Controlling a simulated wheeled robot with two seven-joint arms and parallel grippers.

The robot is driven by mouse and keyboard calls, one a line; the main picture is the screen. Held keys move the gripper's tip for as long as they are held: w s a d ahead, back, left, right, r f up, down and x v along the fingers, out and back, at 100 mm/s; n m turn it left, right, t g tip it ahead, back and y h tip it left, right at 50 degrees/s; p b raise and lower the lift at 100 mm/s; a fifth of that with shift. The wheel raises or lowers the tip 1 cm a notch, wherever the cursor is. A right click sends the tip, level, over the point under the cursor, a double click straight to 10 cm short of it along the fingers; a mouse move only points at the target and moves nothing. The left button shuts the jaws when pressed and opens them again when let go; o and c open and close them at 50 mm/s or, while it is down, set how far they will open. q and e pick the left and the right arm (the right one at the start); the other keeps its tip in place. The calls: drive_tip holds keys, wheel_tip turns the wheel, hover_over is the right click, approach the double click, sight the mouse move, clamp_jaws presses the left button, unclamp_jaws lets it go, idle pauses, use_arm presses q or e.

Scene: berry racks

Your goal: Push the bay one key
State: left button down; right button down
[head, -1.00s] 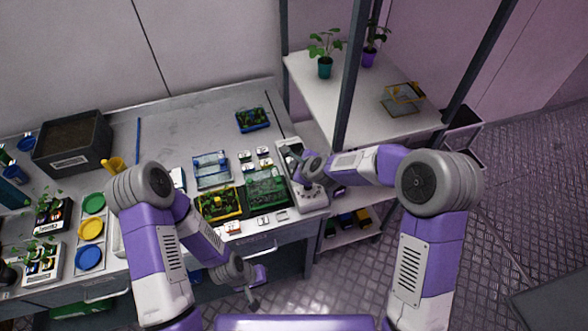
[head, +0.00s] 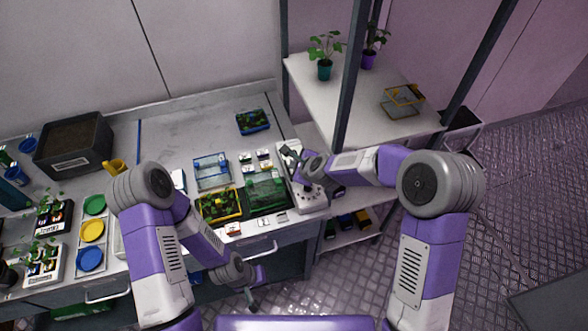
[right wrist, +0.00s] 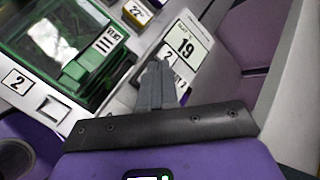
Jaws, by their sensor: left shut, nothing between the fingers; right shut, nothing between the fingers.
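A white keyed device (head: 308,199) stands at the right end of the bench, partly hidden by my right arm. My right gripper (head: 287,151) is shut and empty over its far part. I cannot make out a key marked one. My left gripper (head: 252,302) is shut and empty, low in front of the bench.
A green crate (head: 267,190), a yellow-rimmed crate (head: 220,206) and a blue-rimmed clear crate (head: 211,172) stand left of the device. A shelf (head: 350,95) with potted plants rises at the back right. A dark soil box (head: 72,143) stands at the left.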

wheel_tip(320, 180, up, 6)
drive_tip(key=p, duration=0.5)
idle(0.5)
